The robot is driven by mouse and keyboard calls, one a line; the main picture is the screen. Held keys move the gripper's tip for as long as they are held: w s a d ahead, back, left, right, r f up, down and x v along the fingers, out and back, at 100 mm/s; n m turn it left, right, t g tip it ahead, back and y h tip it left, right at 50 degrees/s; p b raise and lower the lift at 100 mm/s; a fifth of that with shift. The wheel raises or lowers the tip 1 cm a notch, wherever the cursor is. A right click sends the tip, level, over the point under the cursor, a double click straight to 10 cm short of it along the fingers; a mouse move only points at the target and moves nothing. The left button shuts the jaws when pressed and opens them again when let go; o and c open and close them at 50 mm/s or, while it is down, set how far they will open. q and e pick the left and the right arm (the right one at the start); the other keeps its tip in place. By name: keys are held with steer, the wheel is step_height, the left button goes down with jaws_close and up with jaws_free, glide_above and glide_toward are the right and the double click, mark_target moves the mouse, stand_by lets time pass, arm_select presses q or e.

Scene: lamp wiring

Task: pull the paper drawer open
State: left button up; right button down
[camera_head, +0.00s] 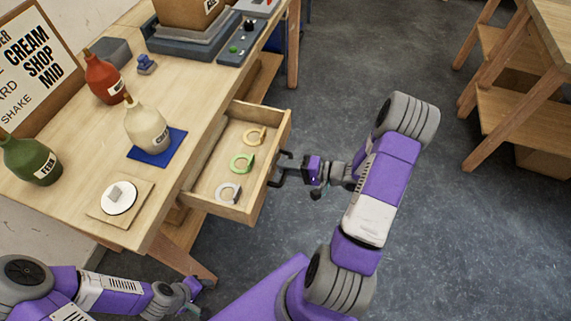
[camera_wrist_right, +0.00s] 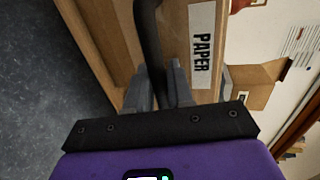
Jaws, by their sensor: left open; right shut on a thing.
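The paper drawer (camera_head: 262,207) is a light wooden drawer that stands out from the right side of the table, open. Inside lie a tan ring (camera_head: 255,136), a green ring (camera_head: 242,162) and a grey ring (camera_head: 229,192). My right gripper (camera_head: 285,168) is at the drawer's front, shut on its dark handle (camera_wrist_right: 148,40). My left gripper (camera_head: 190,292) is open and empty, low at the bottom left, apart from the table and the drawer.
The wooden table (camera_head: 90,188) holds a red bottle (camera_head: 103,78), a cream bottle (camera_head: 147,127) on a blue mat, a green bottle (camera_head: 32,160) and a white disc (camera_head: 119,197). A wooden shelf unit (camera_head: 530,95) stands at the right. The floor between is clear.

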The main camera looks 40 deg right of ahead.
steer(key=shift+s+d, duration=0.15)
steer(key=shift+s, duration=0.1)
steer(key=c, duration=1.2)
jaws_free()
steer(key=p+v, duration=0.1)
steer(key=v, duration=0.6)
steer(key=shift+s+d, duration=0.2)
steer(key=shift+s, duration=0.05)
